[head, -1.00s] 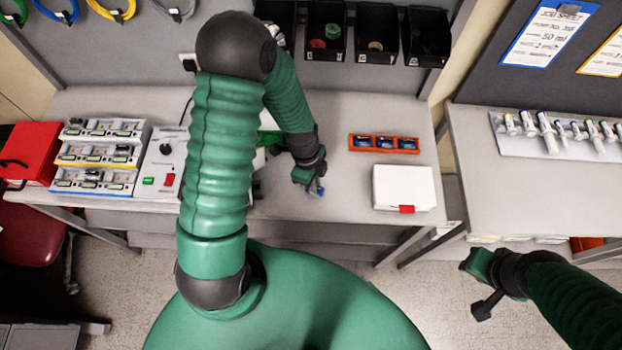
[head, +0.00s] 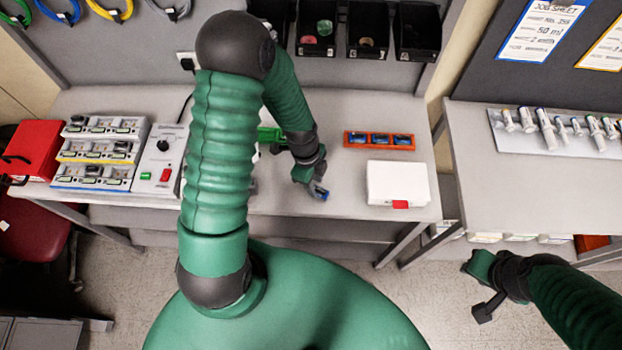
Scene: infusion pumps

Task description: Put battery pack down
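I cannot tell whether the pack touches the bench top. An orange tray (head: 347,139) holding blue packs lies behind and to the right of the gripper. My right gripper (head: 480,290) is at the lower right, over the floor in front of the benches, away from the pack.
A white box (head: 397,181) with a red latch stands right of the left gripper. A grey device with a dial (head: 163,150) and a rack of pumps (head: 98,150) stand at the left. Dark bins (head: 368,35) hang behind. Bare bench (head: 340,175) lies between gripper and box.

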